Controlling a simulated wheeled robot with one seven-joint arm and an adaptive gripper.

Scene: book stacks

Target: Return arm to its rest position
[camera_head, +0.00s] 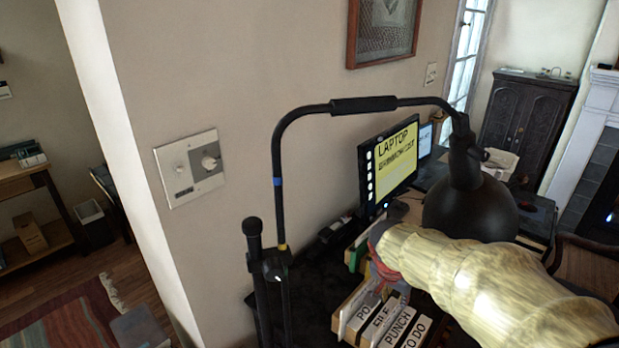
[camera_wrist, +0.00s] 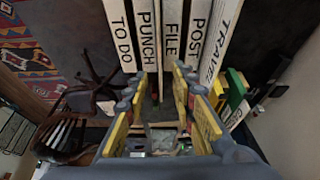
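My gripper (camera_wrist: 161,76) shows in the wrist view with its two yellow-padded fingers apart. No object is visible between them. The fingers point toward a row of white book spines lettered TO DO (camera_wrist: 121,38), PUNCH (camera_wrist: 147,35), FILE (camera_wrist: 171,38), POST (camera_wrist: 196,35) and TRAVEL (camera_wrist: 221,40). I cannot tell how far the fingertips are from the books. In the head view, my yellowish arm (camera_head: 480,275) reaches in from the lower right, above the desk. The same books, such as PUNCH (camera_head: 397,328), stand just below its end.
A black lamp-like dome (camera_head: 470,208) and a curved black tube (camera_head: 363,105) stand close to my arm. A monitor (camera_head: 392,160) is behind. A wall with a switch plate (camera_head: 190,167) is at left. Green and yellow items (camera_wrist: 236,92) sit beside the books.

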